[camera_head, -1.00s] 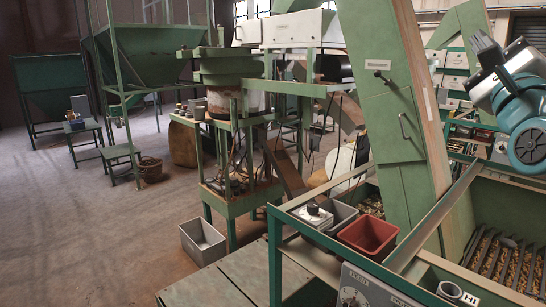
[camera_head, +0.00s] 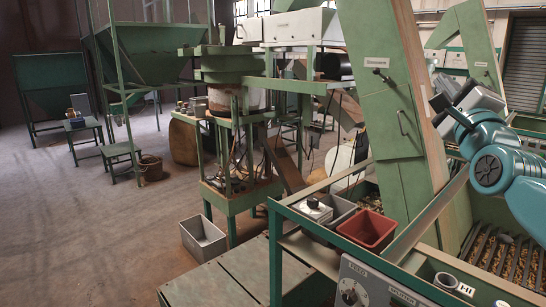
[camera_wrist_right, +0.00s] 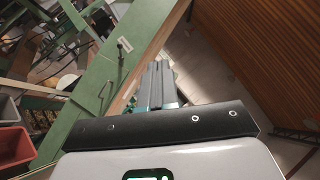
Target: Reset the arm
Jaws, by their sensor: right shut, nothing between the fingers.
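My right arm comes in from the right edge in the head view, teal and grey. Its gripper (camera_head: 440,103) is raised and points up and left, in front of the tall green chute's wooden side as I see it. In the right wrist view the two dark fingers (camera_wrist_right: 166,84) lie side by side, shut and empty. I cannot tell how far the gripper is from the chute. My left gripper is not in view.
The green chute (camera_head: 385,80) rises beside a nut hopper with a slatted grate (camera_head: 500,258). A red bin (camera_head: 368,230) and a grey bin (camera_head: 335,212) sit on the bench, near the control panel (camera_head: 365,285). Open floor (camera_head: 100,220) lies at left.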

